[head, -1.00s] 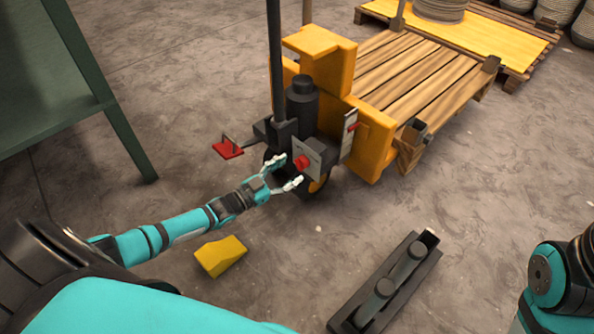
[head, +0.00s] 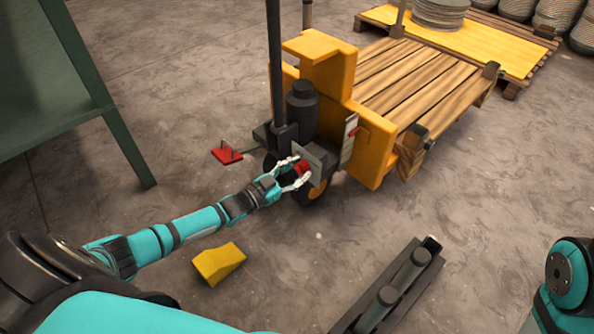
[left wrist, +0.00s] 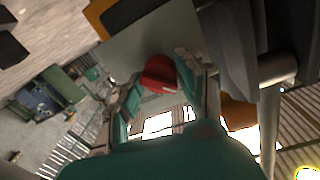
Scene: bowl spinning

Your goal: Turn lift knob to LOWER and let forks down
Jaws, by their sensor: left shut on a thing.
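The red lift knob (head: 303,168) sits on a grey plate (head: 312,156) at the near side of the yellow pallet truck (head: 320,60). My left gripper (head: 297,173) is shut on the knob, one finger on each side. In the left wrist view the red knob (left wrist: 160,74) shows between the fingers of my left gripper (left wrist: 170,88), with a pale mark on its face. The forks are hidden under the wooden pallet (head: 420,80). My right gripper is out of the frames; only part of my right arm shows at the lower right.
A yellow wedge (head: 219,263) lies on the floor below my left arm. A dark rack with rollers (head: 395,287) lies at the lower right. A small red pedal (head: 227,155) is left of the truck. A green table frame (head: 120,120) stands at the left.

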